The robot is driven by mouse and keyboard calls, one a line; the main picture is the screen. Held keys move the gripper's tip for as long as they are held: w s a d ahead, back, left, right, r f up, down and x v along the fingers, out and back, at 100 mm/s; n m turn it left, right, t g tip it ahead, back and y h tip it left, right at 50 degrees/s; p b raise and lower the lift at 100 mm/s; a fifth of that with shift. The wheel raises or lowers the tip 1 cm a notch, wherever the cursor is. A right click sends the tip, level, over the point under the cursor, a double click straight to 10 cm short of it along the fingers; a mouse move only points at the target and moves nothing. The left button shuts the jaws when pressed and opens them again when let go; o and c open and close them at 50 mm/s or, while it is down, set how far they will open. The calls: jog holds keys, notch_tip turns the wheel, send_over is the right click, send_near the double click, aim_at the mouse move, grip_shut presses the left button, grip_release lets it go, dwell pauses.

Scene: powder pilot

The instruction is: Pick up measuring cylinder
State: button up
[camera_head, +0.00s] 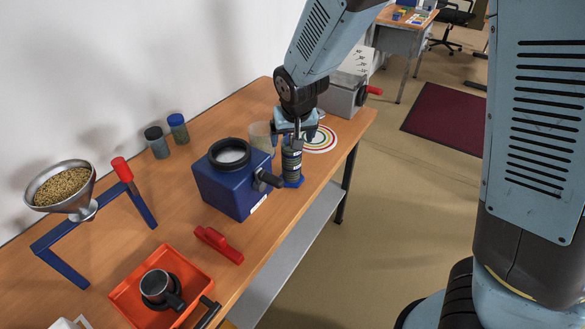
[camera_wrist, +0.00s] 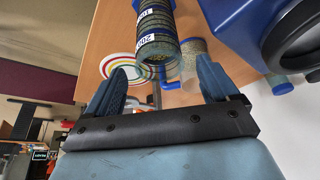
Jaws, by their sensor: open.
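The measuring cylinder (camera_head: 292,162) stands upright near the front edge of the wooden table, on a blue base. It is dark with its filling and has white label bands. In the wrist view the cylinder (camera_wrist: 153,28) shows upside down, with its mouth near the gap between my fingertips. My gripper (camera_head: 296,134) is open at the cylinder's upper part, and the arm comes down from above. In the wrist view the two fingers of my gripper (camera_wrist: 161,72) are spread wide. I cannot tell whether either finger touches the cylinder.
A blue box with a round black-rimmed opening (camera_head: 222,185) stands close on the left. A clear beaker (camera_head: 262,136) is just behind the cylinder. A ringed white disc (camera_head: 322,140) lies to the right. A grey box (camera_head: 345,95) stands at the far end. An orange tray (camera_head: 200,265) is in front.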

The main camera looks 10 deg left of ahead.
aim_at(292, 162)
jog(key=x, duration=0.5)
jog(key=shift+w+f, duration=0.1)
grip_shut()
dwell(0.9)
